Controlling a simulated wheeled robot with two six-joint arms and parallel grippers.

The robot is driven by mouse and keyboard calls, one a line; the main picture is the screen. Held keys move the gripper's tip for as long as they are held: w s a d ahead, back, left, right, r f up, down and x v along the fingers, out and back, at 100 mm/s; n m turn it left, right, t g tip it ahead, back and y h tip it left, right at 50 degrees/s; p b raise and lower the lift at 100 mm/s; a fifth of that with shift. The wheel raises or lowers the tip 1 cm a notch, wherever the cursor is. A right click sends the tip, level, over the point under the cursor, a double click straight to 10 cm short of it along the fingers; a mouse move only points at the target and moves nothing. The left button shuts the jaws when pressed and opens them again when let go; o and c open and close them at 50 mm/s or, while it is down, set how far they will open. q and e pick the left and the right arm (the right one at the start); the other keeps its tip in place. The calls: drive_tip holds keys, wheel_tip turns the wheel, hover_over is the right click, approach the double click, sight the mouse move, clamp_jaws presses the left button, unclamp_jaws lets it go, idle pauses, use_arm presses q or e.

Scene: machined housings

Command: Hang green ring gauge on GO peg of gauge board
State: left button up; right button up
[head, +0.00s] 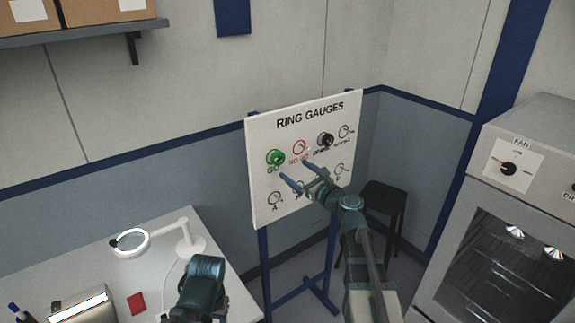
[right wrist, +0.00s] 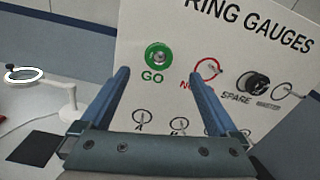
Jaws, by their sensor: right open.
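The white gauge board (head: 262,205) stands on a blue stand, headed RING GAUGES. The green ring gauge (head: 276,158) sits at the GO place at the board's upper left, around its peg. It also shows in the right wrist view (right wrist: 158,55), above the GO label. My right gripper (head: 297,173) is open and empty in front of the board, with its fingers pointing toward it. In the right wrist view the fingers (right wrist: 170,85) stand apart, below and to either side of the green ring. My left arm shows at the bottom, but its gripper fingers cannot be made out.
A black ring (head: 325,140) hangs at the SPARE place. The NO GO peg (head: 299,147), with a red outline, looks bare. A table (head: 140,275) with a magnifier lamp (head: 130,243) stands at left. A dark stool (head: 384,196) and an oven (head: 515,240) stand at right.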

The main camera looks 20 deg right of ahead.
drive_tip(key=shift+v, duration=2.75)
drive_tip(key=s+a+f+n+g+y, duration=0.1)
drive_tip(key=s+a+f+n+g, duration=0.25)
drive_tip(key=a+f+n, duration=0.35)
drive_tip(key=s+a+f+n+g, duration=0.3)
drive_tip(key=a+f+n+g, duration=0.25)
drive_tip(key=n, duration=0.35)
drive_tip(key=s+d+f+n+g+h, duration=0.2)
drive_tip(key=s+f+n+g+h, duration=0.6)
drive_tip(key=s+n, duration=0.55)
drive_tip(key=s+a+f+n+b, duration=0.4)
drive_tip(key=a+f+b, duration=0.3)
drive_tip(key=a, duration=0.3)
drive_tip(key=shift+s+a+f, duration=0.2)
drive_tip(key=shift+s+f, duration=0.35)
drive_tip(key=shift+f, duration=0.35)
